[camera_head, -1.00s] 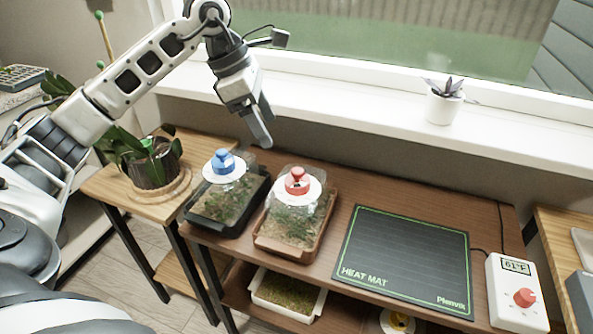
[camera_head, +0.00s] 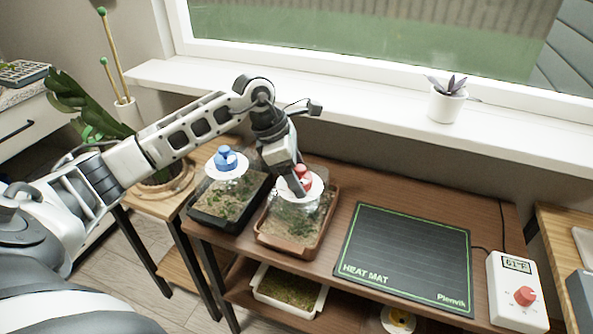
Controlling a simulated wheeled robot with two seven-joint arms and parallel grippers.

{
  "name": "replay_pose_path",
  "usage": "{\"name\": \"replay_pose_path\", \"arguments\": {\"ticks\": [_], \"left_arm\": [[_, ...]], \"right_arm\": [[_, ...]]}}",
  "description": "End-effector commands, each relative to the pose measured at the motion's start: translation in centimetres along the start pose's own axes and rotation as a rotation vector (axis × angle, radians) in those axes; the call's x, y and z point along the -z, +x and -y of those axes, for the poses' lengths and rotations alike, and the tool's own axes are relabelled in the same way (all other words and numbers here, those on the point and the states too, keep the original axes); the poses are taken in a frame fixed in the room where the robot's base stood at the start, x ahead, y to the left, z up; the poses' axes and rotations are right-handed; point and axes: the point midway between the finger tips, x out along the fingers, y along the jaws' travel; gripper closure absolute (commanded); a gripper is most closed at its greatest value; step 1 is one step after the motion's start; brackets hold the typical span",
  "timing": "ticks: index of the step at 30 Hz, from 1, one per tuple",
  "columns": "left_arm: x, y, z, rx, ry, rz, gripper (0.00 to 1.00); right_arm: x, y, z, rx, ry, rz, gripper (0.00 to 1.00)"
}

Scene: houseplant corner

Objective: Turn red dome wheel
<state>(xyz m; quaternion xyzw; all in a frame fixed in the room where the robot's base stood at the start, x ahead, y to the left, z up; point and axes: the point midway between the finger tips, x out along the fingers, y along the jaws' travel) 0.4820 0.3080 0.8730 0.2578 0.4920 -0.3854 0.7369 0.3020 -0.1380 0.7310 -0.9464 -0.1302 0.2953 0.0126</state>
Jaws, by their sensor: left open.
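The red dome wheel (camera_head: 302,179) sits on a white disc on top of the clear dome (camera_head: 319,196) over a brown tray (camera_head: 291,249) of seedlings. My left gripper (camera_head: 298,190) comes down from above at the wheel, with its fingers in front of it and hiding part of it. The jaws are open; whether a finger touches the wheel I cannot tell. A blue dome wheel (camera_head: 225,157) sits on the neighbouring dome over a black tray (camera_head: 215,222), to the left. My right gripper is not in view.
A black heat mat (camera_head: 405,255) lies to the right on the table (camera_head: 490,215), with a white controller box (camera_head: 512,295) with a red knob beyond it. A small potted plant (camera_head: 446,104) stands on the windowsill. A leafy plant stands at left, behind my arm.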

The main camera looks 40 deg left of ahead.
Motion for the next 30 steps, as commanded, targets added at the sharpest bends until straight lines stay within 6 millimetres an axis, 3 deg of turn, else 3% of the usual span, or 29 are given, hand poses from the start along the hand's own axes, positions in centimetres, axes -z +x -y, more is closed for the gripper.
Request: {"name": "replay_pose_path", "arguments": {"ticks": [3,8,21,30], "left_arm": [[0.01,0.0,0.01,0.0,0.0,0.0,0.33],[0.02,-0.02,0.0,0.0,0.0,-0.001,0.75],[0.07,0.02,0.11,-0.07,-0.167,-0.002,0.75],[0.01,-0.03,0.12,-0.073,-0.179,0.0,0.75]], "right_arm": [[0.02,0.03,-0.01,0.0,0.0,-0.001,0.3],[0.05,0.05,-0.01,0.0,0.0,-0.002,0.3],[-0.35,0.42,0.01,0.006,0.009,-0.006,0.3],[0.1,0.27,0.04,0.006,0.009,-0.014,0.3]]}}
